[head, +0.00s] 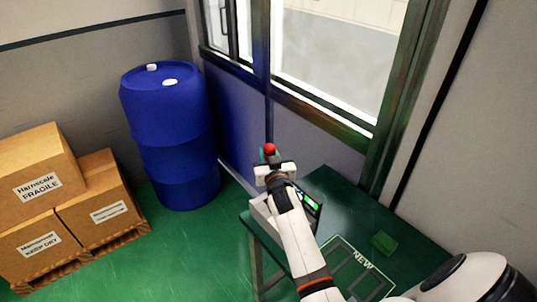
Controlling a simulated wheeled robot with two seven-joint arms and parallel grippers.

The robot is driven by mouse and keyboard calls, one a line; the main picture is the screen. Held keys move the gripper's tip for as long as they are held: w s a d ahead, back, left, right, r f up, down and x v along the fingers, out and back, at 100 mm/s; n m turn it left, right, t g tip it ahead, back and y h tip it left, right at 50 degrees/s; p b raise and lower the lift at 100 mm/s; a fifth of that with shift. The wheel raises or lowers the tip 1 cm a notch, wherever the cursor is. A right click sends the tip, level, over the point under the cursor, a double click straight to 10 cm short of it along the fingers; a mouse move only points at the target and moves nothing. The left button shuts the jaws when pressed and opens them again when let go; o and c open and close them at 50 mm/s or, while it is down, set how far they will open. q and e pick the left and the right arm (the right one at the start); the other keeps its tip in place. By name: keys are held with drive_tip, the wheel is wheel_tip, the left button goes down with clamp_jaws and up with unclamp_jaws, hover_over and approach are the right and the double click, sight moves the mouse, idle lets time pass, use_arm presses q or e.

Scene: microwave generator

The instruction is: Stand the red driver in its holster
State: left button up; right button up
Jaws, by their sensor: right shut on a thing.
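My right arm reaches in from the lower right to the far left part of the green table. My right gripper (271,170) is shut on the red driver (269,148). Only a small rounded red part of the driver shows above the jaws, and the rest is hidden by the gripper and wrist. I cannot make out the holster; it may be hidden behind my arm. My left gripper is out of view.
A pale box with a lit green display (313,204) stands below my wrist, partly hidden. A green block (383,243) lies on the table (345,200), near a marked area labelled NEW (363,260). A blue barrel (170,135) and cardboard boxes (40,180) stand left.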

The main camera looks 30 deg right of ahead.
drive_tip(key=shift+f+b, duration=1.15)
drive_tip(key=shift+f, duration=0.25)
wheel_tip(320, 180, down, 2)
drive_tip(key=shift+f+b, duration=0.25)
drive_tip(key=shift+b, duration=0.9)
drive_tip(key=shift+r, duration=0.2)
drive_tip(key=shift+s+f, duration=0.1)
drive_tip(key=shift+f, duration=0.05)
drive_tip(key=shift+f+b, duration=1.95)
drive_tip(key=shift+f, duration=0.6)
drive_tip(key=shift+f+b, duration=0.6)
drive_tip(key=shift+f, duration=0.1)
